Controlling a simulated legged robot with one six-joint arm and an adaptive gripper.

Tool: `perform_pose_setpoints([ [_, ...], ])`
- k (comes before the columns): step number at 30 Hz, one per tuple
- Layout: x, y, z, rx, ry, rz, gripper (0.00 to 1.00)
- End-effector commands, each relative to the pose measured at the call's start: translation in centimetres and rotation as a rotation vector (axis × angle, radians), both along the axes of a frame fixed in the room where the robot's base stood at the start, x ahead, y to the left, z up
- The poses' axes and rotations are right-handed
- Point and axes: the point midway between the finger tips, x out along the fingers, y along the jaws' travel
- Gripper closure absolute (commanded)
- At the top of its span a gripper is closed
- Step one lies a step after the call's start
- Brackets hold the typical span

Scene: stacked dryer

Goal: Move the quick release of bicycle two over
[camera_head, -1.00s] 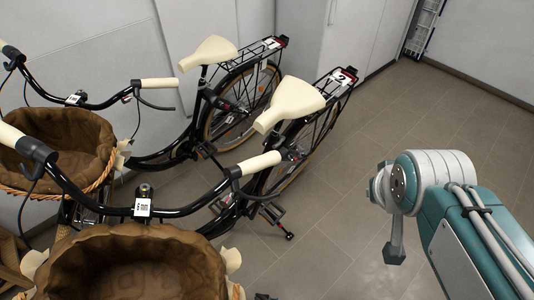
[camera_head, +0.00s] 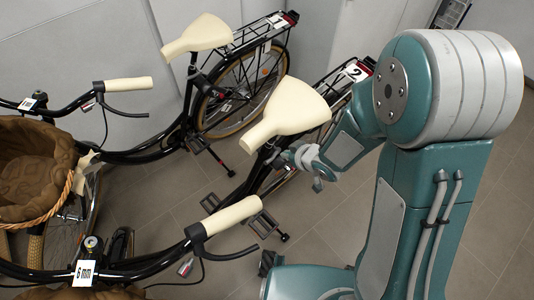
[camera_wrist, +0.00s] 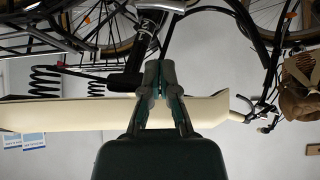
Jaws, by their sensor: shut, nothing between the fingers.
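Bicycle two carries a white "2" label (camera_head: 355,71) on its rear rack and has a cream saddle (camera_head: 290,112). My arm reaches in from the right, with its wrist below and beside this saddle; the fingers are not clear there. In the wrist view, which looks upside down, my gripper (camera_wrist: 160,78) is shut and empty, in front of the cream saddle (camera_wrist: 70,113). A silver metal part (camera_wrist: 165,5), possibly the quick release, shows at the top edge by the seat post, apart from the fingertips. I cannot tell its lever position.
The other bicycle, with its own cream saddle (camera_head: 200,35), stands close behind to the left. Bicycle two's handlebar grip (camera_head: 230,215) and a brown-lined basket (camera_head: 35,165) are at the left. Tiled floor (camera_head: 500,220) is open at the right.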

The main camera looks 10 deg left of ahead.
Motion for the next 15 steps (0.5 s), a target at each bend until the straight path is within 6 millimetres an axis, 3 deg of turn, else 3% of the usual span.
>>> perform_pose_setpoints([
  [5, -0.6, 1.2, -1.2, 0.032, 0.013, 0.039, 1.0],
  [15, 1.5, 3.8, -4.5, 0.029, 0.015, 0.039, 1.0],
])
